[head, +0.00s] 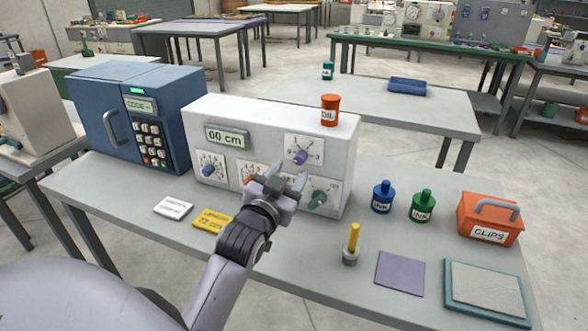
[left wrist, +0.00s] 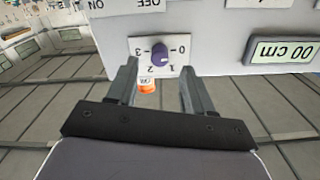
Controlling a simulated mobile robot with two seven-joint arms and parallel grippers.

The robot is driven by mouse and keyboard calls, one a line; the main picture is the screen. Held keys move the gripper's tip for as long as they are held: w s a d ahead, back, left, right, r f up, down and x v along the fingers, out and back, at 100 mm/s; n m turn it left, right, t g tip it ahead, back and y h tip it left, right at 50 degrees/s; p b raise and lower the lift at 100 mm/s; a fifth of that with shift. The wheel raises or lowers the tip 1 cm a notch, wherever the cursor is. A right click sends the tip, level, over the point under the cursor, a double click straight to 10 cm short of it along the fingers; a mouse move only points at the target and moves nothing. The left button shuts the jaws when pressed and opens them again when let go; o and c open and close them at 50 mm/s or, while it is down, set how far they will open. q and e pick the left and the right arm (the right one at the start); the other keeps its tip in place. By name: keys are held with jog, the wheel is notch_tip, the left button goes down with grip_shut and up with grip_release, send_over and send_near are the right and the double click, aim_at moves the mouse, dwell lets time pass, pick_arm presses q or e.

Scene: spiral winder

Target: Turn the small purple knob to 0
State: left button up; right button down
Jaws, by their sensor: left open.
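The small purple knob (head: 300,157) sits on a white dial plate at the upper right of the white machine's front (head: 230,163). In the left wrist view, which is upside down, the knob (left wrist: 160,56) has numbers 0 to 3 around it. A pale mark shows on the knob, but I cannot tell surely which number it points at. My left gripper (head: 287,176) is open and empty in front of the machine, just below the knob in the head view. In the left wrist view its fingers (left wrist: 158,76) are apart, with the knob between and beyond them. My right gripper is not in view.
Other dials sit nearby: a blue knob (head: 208,170) and a green knob (head: 317,198). An orange oil can (head: 330,109) stands on the machine. A blue keypad box (head: 140,115) is at left; ink bottles (head: 383,196) and an orange clips box (head: 489,219) are at right.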

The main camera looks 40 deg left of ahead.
pick_arm(q)
jog(key=shift+v, duration=1.05)
jog(key=shift+f, duration=0.1)
jog(key=s+d+f+m+g+h, duration=0.1)
jog(key=s+d+f+g+h, duration=0.15)
jog(key=s+f+g, duration=0.45)
jog(key=s+d+f+g+h, duration=0.15)
jog(key=s+d+f, duration=0.3)
jog(key=s, duration=0.55)
jog(key=s+d+f+m+g+h, duration=0.1)
jog(key=s+d+f+g, duration=0.1)
jog(key=s+f+g, duration=0.45)
jog(key=w+d+f+t+h, duration=0.1)
jog(key=w+d+f+t, duration=0.2)
jog(key=f+t, duration=0.5)
jog(key=shift+w+d+f+h, duration=0.25)
jog(key=shift+w+f+h, duration=0.05)
jog(key=shift+w+f, duration=0.55)
